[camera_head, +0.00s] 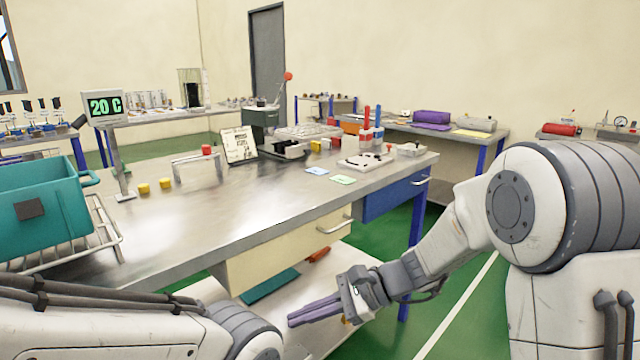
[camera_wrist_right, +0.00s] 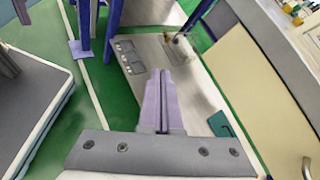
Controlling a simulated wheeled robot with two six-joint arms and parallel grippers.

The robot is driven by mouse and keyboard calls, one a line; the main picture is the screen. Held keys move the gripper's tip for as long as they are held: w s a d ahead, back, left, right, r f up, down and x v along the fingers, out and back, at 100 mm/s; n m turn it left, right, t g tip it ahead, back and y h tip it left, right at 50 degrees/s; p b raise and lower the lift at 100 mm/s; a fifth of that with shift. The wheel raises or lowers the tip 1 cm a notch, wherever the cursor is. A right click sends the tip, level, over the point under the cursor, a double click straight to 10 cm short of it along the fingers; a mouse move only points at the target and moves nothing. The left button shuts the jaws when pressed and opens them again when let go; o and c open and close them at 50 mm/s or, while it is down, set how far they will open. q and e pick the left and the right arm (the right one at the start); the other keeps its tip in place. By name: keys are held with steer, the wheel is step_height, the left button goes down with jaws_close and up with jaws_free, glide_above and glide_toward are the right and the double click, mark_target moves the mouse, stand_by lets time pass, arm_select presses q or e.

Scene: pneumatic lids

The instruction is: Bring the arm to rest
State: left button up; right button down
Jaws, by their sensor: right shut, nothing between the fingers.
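My right gripper (camera_head: 316,312) reaches in from the right in the head view. It hangs in front of the workbench (camera_head: 190,218), lower than the bench top and over the lower shelf. Its purple fingers are shut with nothing between them, as the right wrist view (camera_wrist_right: 162,75) also shows. My left arm crosses the lower left of the head view, and its gripper is out of the picture.
The bench has a cream drawer (camera_head: 285,252) and a blue drawer (camera_head: 395,195) close by. A teal plate (camera_head: 270,286) lies on the lower shelf (camera_wrist_right: 190,95). A teal crate (camera_head: 45,205) stands on a rack at left. Green floor at right is clear.

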steer(key=s+f+n+g+h, duration=0.25)
steer(key=s+n+h, duration=0.65)
steer(key=s, duration=0.9)
steer(key=s+d+f+n+t+h, duration=0.15)
steer(key=s+d+n, duration=0.25)
steer(key=d+n, duration=0.5)
step_height(320, 180, up, 25)
steer(key=a+n+p, duration=0.2)
steer(key=p, duration=2.3)
steer(key=shift+r+n+t+h, duration=0.2)
steer(key=shift+n+t+h, duration=0.1)
steer(key=shift+t+h, duration=0.15)
